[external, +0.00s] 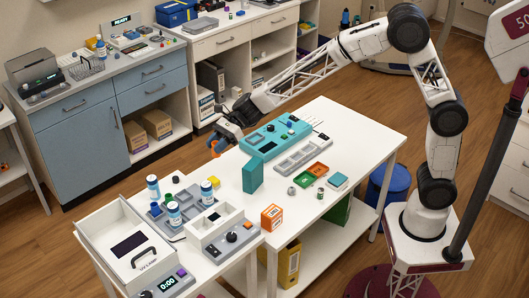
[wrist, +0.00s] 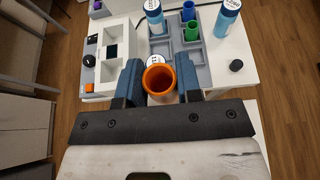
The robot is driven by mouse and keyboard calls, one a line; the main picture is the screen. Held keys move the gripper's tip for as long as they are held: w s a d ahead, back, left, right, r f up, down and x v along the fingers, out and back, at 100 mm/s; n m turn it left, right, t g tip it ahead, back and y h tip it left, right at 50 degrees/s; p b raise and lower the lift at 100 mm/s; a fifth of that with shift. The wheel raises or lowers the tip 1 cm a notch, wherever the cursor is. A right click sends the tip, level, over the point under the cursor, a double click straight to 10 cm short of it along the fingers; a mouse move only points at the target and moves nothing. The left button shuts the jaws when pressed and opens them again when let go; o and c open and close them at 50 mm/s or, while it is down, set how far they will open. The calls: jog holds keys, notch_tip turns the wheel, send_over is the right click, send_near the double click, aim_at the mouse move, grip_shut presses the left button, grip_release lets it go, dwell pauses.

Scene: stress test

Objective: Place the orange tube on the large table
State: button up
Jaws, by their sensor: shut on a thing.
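My gripper (external: 219,147) is shut on the orange tube (wrist: 160,80). The tube is between the two blue fingers in the wrist view, its round open end facing the camera.
On the large table are a teal device (external: 275,138), a teal box (external: 252,175), a grey tray (external: 303,157), red and green bins (external: 317,169) and an orange box (external: 271,217). Its right and far right parts are clear. Bottles (external: 153,188) stand on the smaller table.

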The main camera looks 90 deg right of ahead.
jog(key=s+f, duration=0.3)
jog(key=s, duration=3.3)
jog(key=f, duration=1.7)
jog(key=shift+w+d+f, duration=0.2)
jog(key=shift+d+f, duration=0.05)
jog(key=shift+w, duration=0.15)
jog(key=w, duration=0.5)
jog(key=w+f, duration=0.1)
jog(key=w, duration=0.4)
jog(key=w+d, duration=0.1)
jog(key=w, duration=0.4)
jog(key=shift+w+f, duration=0.2)
jog(key=shift+w, duration=0.15)
jog(key=shift+f, duration=0.1)
jog(key=shift+f, duration=1.7)
jog(key=shift+f, duration=0.15)
